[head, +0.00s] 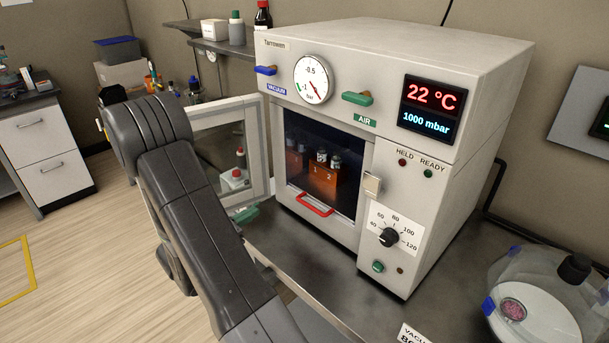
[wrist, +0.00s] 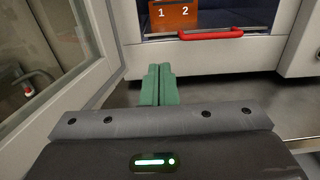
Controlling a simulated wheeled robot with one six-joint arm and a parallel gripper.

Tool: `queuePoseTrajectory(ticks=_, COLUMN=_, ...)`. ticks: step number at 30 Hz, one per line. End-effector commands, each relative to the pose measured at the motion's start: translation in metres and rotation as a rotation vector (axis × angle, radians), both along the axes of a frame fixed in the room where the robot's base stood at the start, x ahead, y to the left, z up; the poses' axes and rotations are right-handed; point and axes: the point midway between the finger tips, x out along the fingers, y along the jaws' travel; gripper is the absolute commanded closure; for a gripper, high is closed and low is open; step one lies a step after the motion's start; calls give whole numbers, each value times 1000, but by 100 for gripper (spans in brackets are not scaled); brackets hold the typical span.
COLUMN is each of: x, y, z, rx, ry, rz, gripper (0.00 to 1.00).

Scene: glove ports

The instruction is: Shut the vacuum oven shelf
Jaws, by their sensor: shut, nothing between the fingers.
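The white vacuum oven (head: 345,140) stands on the bench with its glass-paned door (head: 265,150) swung open to the left. Its shelf shows a red handle (head: 315,206) at the lower front edge of the dark chamber. In the wrist view the red handle (wrist: 210,34) lies ahead and right of my fingers. An orange rack (head: 323,190) marked 1 and 2 holds vials inside; it also shows in the wrist view (wrist: 173,20). My gripper (wrist: 158,70) has green fingers pressed together, empty, below and left of the handle, apart from it. In the head view my arm partly hides the door.
The open door's frame (wrist: 85,50) stands close on the left of my gripper. A metal bench top (head: 300,265) lies below the oven. A clear round vessel (head: 540,300) stands at right. The oven's latch (head: 372,185) juts out right of the chamber.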

Motion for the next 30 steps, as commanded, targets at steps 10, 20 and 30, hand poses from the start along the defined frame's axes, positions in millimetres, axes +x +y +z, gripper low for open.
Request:
queuePoseTrajectory(ticks=10, x=17, y=-18, z=1, rx=-4, ry=-2, rz=-2, gripper=100)
queuePoseTrajectory(ticks=20, x=55, y=-57, z=1, rx=-4, ry=-2, rz=-2, gripper=100)
queuePoseTrajectory(ticks=30, x=89, y=-90, z=1, rx=-4, ry=-2, rz=1, gripper=100)
